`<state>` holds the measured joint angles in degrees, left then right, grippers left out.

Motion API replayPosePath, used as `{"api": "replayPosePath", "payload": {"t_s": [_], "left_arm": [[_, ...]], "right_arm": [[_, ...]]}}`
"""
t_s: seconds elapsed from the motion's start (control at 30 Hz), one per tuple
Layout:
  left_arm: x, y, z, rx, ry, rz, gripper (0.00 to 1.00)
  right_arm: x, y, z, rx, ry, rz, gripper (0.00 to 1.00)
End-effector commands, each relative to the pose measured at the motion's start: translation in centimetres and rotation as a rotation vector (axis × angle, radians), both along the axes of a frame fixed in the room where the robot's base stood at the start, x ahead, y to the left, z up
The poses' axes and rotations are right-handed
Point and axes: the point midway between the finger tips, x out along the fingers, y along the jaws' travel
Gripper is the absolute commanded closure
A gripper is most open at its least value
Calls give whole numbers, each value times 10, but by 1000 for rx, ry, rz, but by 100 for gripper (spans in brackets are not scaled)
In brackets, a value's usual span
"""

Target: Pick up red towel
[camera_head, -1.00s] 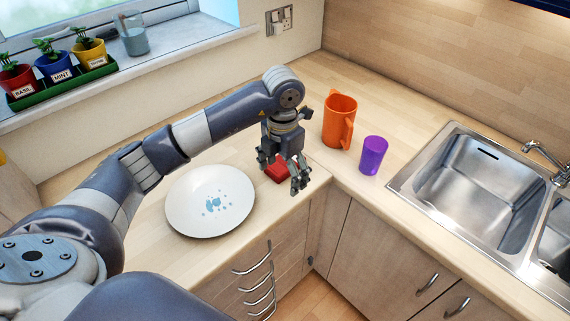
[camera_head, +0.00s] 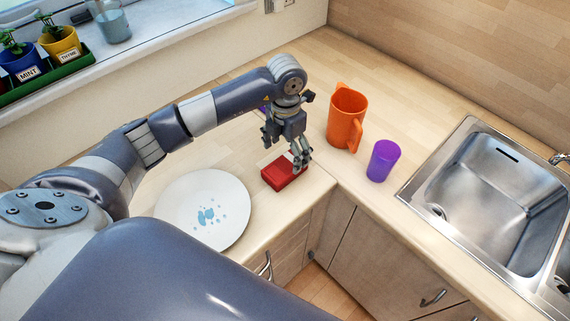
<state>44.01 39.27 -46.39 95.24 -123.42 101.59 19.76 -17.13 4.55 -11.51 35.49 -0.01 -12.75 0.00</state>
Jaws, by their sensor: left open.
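The red towel (camera_head: 280,175), a small folded block, lies on the wooden worktop between the plate and the corner of the counter. My left gripper (camera_head: 285,157) points down over it, with its fingers apart. The fingers hide the towel's back right part, and I cannot tell whether they touch it. My right gripper is not in view.
A white plate (camera_head: 228,187) with blue spots lies left of the towel. An orange jug (camera_head: 346,118) and a purple cup (camera_head: 382,162) stand to the right. Further right is a steel sink (camera_head: 480,195). Potted herbs (camera_head: 60,42) and a glass (camera_head: 113,25) stand on the sill.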

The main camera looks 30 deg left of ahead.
Motion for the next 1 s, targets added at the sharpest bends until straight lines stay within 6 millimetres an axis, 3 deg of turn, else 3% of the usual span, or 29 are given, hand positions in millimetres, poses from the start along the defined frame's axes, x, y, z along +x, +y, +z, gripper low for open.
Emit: {"api": "replayPosePath", "payload": {"t_s": [0.1,0.23,0.4,0.57,0.8,0.87,1.0], "left_arm": [[0,0,-8,0,0,-1,18],[0,-2,-16,-1,1,1,18],[1,-4,-40,0,4,2,18],[2,-3,-58,0,0,0,18],[3,-3,-61,1,-3,0,18],[3,-3,-61,0,-2,0,30],[3,-3,-61,0,-2,0,61]], "right_arm": [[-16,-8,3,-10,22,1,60],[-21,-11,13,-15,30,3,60],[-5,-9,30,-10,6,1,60],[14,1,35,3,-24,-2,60],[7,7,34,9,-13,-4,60],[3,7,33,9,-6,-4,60],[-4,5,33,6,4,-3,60]]}}
